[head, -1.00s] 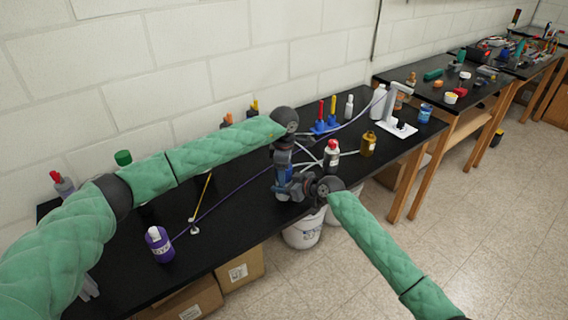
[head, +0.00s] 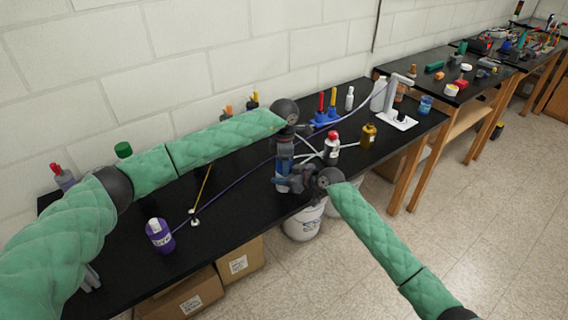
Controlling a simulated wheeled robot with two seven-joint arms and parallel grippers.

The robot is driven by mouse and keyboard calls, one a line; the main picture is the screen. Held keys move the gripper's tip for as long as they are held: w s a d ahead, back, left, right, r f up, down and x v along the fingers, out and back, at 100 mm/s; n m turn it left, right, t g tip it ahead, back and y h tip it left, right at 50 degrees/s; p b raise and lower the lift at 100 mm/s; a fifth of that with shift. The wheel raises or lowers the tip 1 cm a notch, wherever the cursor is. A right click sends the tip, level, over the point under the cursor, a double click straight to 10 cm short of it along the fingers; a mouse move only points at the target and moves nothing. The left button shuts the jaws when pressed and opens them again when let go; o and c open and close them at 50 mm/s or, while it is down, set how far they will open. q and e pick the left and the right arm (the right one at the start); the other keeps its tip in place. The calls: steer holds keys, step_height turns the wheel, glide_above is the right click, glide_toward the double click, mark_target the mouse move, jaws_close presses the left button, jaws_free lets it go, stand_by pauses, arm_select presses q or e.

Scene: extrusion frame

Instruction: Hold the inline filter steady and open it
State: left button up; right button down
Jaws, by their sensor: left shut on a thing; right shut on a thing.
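The inline filter (head: 282,170) shows as a small blue and whitish piece near the front edge of the black bench, between my two grippers. My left gripper (head: 285,156) comes down from above and is shut on its upper part. My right gripper (head: 284,183) reaches in from the right and is shut on its lower part. The jaws and wrists hide much of the filter, so I cannot tell whether its two parts are apart.
A red-capped white bottle (head: 331,148) and an amber bottle (head: 368,135) stand to the right. A white bucket (head: 304,224) is below the bench edge.

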arm_select(q)
steer(key=o, duration=1.1)
steer(key=shift+r, duration=0.15)
steer(key=shift+r, duration=2.2)
steer(key=shift+c, duration=0.3)
step_height(320, 180, up, 2)
steer(key=shift+w+m, duration=0.1)
steer(key=shift+m, duration=0.7)
steer(key=shift+r+m, duration=0.6)
steer(key=shift+m, duration=0.2)
steer(key=shift+f, duration=3.95)
steer(key=shift+c, duration=0.2)
